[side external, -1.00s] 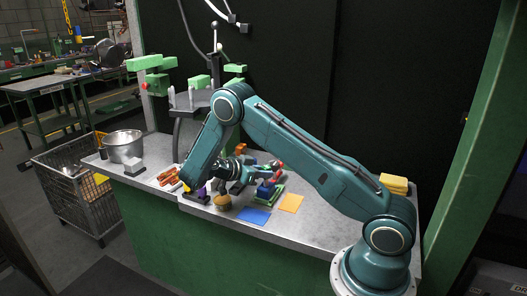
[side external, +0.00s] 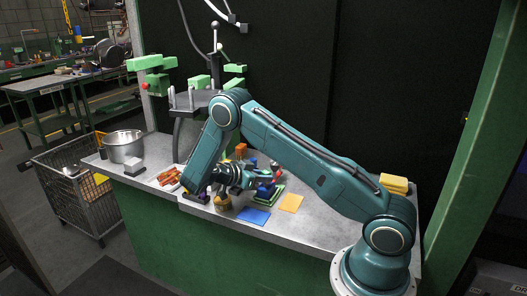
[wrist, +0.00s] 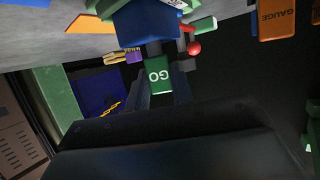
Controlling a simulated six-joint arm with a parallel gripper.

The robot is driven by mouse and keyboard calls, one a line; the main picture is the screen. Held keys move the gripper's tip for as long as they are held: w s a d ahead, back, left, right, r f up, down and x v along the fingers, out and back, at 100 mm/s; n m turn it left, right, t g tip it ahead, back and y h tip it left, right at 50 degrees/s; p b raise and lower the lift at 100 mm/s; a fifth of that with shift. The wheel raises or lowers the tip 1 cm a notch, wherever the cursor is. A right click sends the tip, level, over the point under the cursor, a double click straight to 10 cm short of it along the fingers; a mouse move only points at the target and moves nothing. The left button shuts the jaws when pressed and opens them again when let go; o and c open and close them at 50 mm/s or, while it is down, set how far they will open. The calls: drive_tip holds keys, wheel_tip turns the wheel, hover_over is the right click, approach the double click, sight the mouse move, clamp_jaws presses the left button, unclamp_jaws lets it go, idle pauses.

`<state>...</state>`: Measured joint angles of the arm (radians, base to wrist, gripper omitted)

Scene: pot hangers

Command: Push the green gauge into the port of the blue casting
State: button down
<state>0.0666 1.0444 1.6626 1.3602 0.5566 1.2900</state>
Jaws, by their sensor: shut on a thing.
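The green gauge (wrist: 158,74), marked GO, is between the two fingers of my gripper (wrist: 163,84) in the wrist view, and the gripper is shut on it. The blue casting (wrist: 148,26) lies straight beyond the gauge. The gauge's far end appears at or very close to the casting's near face. The port is hidden, so I cannot tell whether the tip is inside it. In the side view, my gripper (side external: 253,178) is low over the bench beside the blue casting (side external: 265,191), and the gauge cannot be made out.
A red ball (wrist: 194,48) and an orange piece marked GAUGE (wrist: 276,19) show nearby. A metal pot (side external: 124,147) stands at the left. The bench's right part is mostly clear.

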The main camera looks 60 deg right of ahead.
drive_tip(key=shift+f, duration=0.45)
drive_tip(key=c, duration=1.1)
unclamp_jaws()
drive_tip(key=shift+r, duration=0.1)
